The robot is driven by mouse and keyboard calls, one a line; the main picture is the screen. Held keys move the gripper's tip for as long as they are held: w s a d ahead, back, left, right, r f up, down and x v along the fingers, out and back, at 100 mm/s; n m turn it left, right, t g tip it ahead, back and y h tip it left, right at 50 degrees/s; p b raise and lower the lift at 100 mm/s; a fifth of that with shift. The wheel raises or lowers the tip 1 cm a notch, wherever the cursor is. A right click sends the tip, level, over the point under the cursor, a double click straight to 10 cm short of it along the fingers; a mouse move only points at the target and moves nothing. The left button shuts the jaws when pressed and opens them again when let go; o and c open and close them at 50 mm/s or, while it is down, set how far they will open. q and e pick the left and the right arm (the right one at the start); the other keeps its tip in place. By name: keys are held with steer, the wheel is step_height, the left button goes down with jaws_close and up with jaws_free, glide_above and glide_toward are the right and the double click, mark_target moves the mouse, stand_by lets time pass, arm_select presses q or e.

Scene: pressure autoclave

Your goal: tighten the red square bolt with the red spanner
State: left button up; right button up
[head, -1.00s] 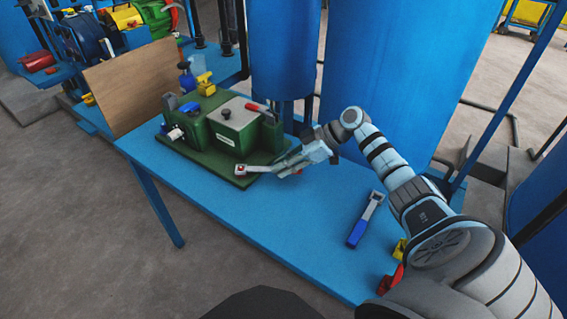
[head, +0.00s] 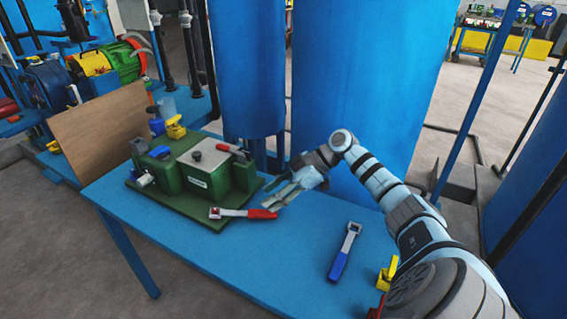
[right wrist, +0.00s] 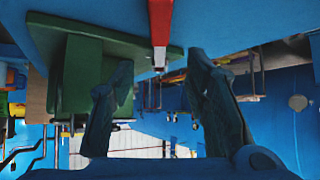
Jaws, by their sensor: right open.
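The red spanner (head: 262,214) has a red handle and a grey metal head. It lies at the front right corner of the green machine's base, handle pointing right. The red square bolt (head: 215,212) shows as a small red spot at the spanner's head, which appears to sit around it. My right gripper (head: 279,195) is open and empty, just above and behind the handle's end, apart from it. In the right wrist view the red spanner (right wrist: 160,22) shows beyond the open fingers of the right gripper (right wrist: 160,72). My left gripper is not in view.
The green machine (head: 205,178) stands on the blue table (head: 270,250). A blue-handled spanner (head: 342,255) lies to the right, with a yellow object (head: 387,275) near the table's edge. A brown board (head: 98,130) stands at the left. Tall blue tanks rise behind.

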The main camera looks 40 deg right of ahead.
steer(key=v, duration=0.6)
steer(key=shift+s+d+r, duration=0.15)
steer(key=shift+r, duration=0.05)
